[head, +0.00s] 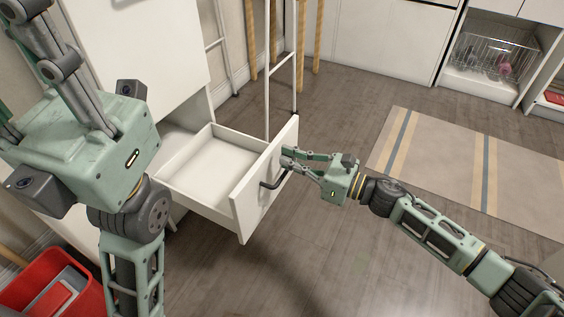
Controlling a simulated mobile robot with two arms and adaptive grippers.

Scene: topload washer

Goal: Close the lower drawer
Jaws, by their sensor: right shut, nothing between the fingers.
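The lower drawer (207,168) is white, empty and pulled well out of its white cabinet (143,52). Its front panel faces right and carries a dark curved handle (271,184). My right gripper (285,161) is at the outer face of the drawer front, near its upper right part and just beside the handle. Its fingers are shut with nothing between them. Whether the fingertips touch the panel is hard to tell. My left arm rises at the left, in front of part of the cabinet. Its fingers are not visible.
A red bin (45,286) stands at the lower left. A white rack frame and wooden legs (312,45) stand behind the drawer. A striped rug (460,160) lies to the right. A wire basket (492,55) sits in a far shelf. The wooden floor before the drawer is clear.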

